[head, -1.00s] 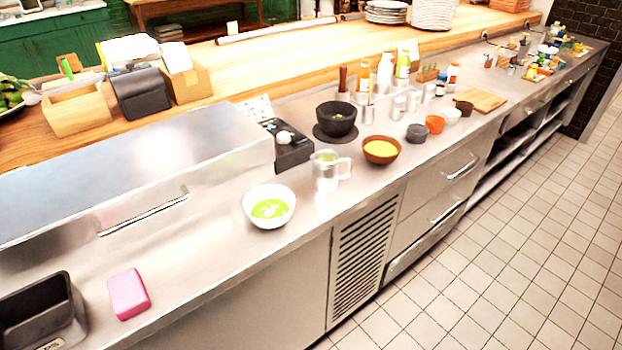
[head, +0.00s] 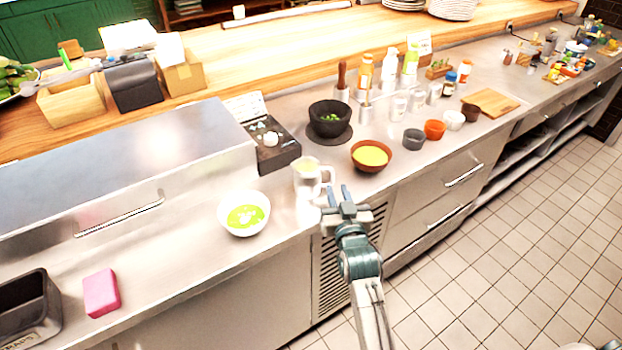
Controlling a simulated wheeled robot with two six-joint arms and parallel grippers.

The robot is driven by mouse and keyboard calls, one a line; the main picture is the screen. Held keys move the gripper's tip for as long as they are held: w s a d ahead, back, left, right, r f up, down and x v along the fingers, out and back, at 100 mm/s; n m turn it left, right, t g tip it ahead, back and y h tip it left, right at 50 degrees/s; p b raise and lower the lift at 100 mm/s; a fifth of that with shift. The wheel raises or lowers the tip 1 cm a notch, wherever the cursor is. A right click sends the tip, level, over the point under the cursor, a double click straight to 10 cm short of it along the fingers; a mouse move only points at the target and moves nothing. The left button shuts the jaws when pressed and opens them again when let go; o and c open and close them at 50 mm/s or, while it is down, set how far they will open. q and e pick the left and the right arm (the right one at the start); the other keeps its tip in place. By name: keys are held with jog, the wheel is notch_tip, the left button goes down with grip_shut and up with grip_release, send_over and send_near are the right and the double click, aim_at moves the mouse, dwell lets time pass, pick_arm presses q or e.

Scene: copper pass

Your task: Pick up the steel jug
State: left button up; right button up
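The steel jug (head: 306,181) stands upright on the steel counter, with its handle on its right side. Some pale yellow-green content shows at its mouth. My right gripper (head: 338,194) is just in front and to the right of the jug, near the counter's front edge. Its two fingers are apart with nothing visible between them, and they point toward the jug's handle side. I cannot tell whether a finger touches the handle.
A white bowl of green soup (head: 244,214) is close left of the jug. A brown bowl of yellow food (head: 371,156) is to the right. A black scale (head: 277,152) and a dark mortar (head: 330,119) stand behind. A pink sponge (head: 102,293) lies front left.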

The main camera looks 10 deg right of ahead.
aim_at(333, 176)
jog(key=w, duration=0.3)
jog(key=shift+w+d, duration=0.2)
jog(key=shift+w, duration=0.2)
jog(key=shift+w+r+p, duration=0.1)
jog(key=shift+w+p, duration=0.35)
jog(key=shift+w, duration=0.15)
jog(key=w, duration=0.3)
jog(key=shift+w+d+p, duration=0.15)
jog(key=shift+w+p, duration=0.1)
jog(key=shift+p, duration=0.15)
jog(key=shift+w+f, duration=0.25)
jog(key=shift+w, duration=0.15)
jog(key=shift+s, duration=0.1)
jog(key=shift+c, duration=0.4)
jog(key=shift+r, duration=0.1)
grip_shut()
